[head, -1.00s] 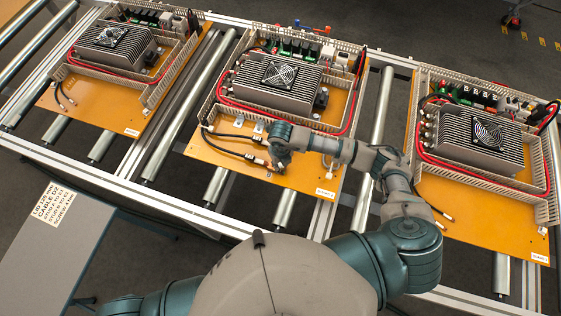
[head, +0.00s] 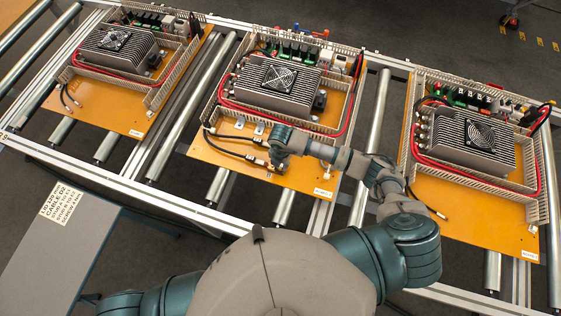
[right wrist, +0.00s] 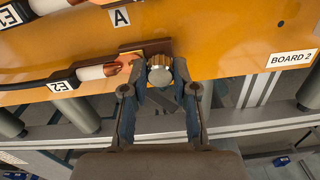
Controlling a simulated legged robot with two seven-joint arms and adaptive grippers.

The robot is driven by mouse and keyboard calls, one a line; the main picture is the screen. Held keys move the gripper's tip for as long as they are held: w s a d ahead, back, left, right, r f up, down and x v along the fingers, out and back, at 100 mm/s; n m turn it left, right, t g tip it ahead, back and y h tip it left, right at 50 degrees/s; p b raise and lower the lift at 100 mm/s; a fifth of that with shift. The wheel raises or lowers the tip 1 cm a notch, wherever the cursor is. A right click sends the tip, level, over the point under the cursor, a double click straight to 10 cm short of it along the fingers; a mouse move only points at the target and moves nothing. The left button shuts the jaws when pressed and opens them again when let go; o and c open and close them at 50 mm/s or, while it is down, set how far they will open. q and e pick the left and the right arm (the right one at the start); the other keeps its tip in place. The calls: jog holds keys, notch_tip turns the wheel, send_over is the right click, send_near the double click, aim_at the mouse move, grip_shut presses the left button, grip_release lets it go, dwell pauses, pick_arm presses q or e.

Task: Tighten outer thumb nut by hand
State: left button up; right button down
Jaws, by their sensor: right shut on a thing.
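The outer thumb nut (right wrist: 159,74) is a round, knurled metal knob at the front edge of the middle board (head: 305,178). In the right wrist view my right gripper (right wrist: 158,85) is shut on it, one finger on each side. In the head view my right gripper (head: 278,166) hides the nut. A copper lug of the cable labelled E2 (right wrist: 62,85) reaches the bracket beside the nut. A second cable labelled E1 (right wrist: 10,17) lies farther back, near a tag marked A (right wrist: 120,17). My left gripper is out of view.
The middle board carries a finned unit with a fan (head: 278,78) inside grey wiring duct. Similar boards stand at left (head: 100,110) and right (head: 470,225) on a roller conveyor (head: 165,205). A grey surface with a printed label (head: 62,205) is at lower left.

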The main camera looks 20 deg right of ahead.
jog(key=m+p, duration=0.1)
jog(key=m, duration=0.1)
jog(key=m+p, duration=0.2)
jog(key=m, duration=0.1)
jog(key=shift+w+a+r+m, duration=0.1)
jog(key=shift+w+r+m, duration=0.1)
jog(key=shift+r+m, duration=0.15)
jog(key=shift+f+m+p, duration=0.1)
jog(key=shift+m+p, duration=0.7)
jog(key=shift+m, duration=0.85)
jog(key=c, duration=0.9)
grip_release()
jog(key=shift+s+f, duration=0.1)
